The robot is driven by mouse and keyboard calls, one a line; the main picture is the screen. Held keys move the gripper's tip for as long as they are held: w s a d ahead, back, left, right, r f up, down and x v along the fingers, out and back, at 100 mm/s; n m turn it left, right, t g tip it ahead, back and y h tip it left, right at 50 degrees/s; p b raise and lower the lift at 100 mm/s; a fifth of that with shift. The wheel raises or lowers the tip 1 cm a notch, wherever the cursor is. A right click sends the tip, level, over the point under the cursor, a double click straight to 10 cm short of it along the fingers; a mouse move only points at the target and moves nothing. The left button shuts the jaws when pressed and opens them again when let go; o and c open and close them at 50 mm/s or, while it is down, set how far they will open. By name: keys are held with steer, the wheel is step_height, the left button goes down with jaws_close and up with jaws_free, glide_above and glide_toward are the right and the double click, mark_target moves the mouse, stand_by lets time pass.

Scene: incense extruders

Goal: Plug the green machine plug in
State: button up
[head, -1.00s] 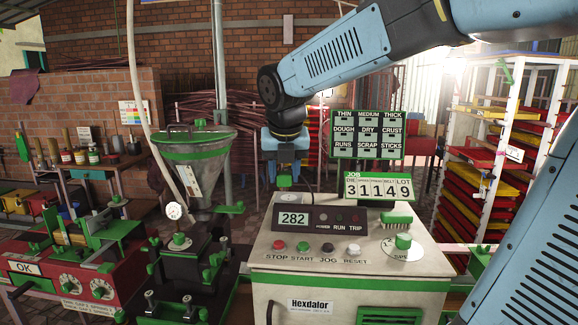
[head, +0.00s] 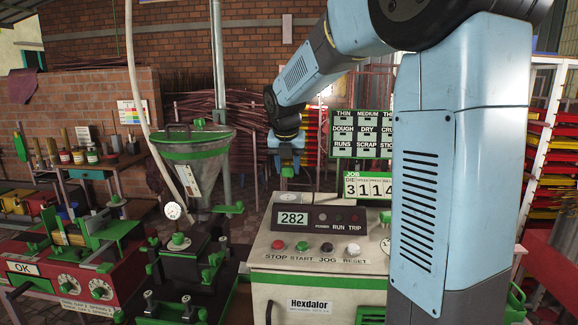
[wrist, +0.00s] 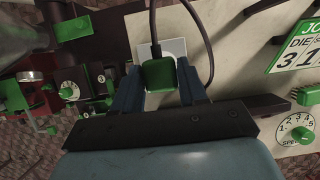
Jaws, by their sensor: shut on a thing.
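My gripper (wrist: 157,82) is shut on the green plug (wrist: 160,74), a small green block with a black cable (wrist: 153,22) running from it. In the head view my gripper (head: 288,162) is above the back of the white machine, with the green plug (head: 288,172) at its tips. In the wrist view a pale plate (wrist: 176,48) lies behind the plug; I cannot tell whether it is a socket or whether the plug touches it. The white, green-edged machine (head: 290,262) has a display reading 282 and a row of buttons.
A metal hopper with a green rim (head: 195,150) stands left of the machine. A red unit with dials (head: 85,275) is at far left. A label board (head: 355,135) and job number sign (head: 368,187) stand behind the machine. My arm hides the machine's right side.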

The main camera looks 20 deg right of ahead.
mark_target(288, 196)
steer(key=shift+f, duration=0.15)
steer(key=shift+f, duration=2.7)
steer(key=shift+f, duration=0.5)
stand_by(0.6)
steer(key=o, duration=1.1)
steer(key=v, duration=1.3)
steer(key=shift+s+r, duration=0.1)
steer(key=shift+r, duration=0.2)
steer(key=shift+s, duration=0.15)
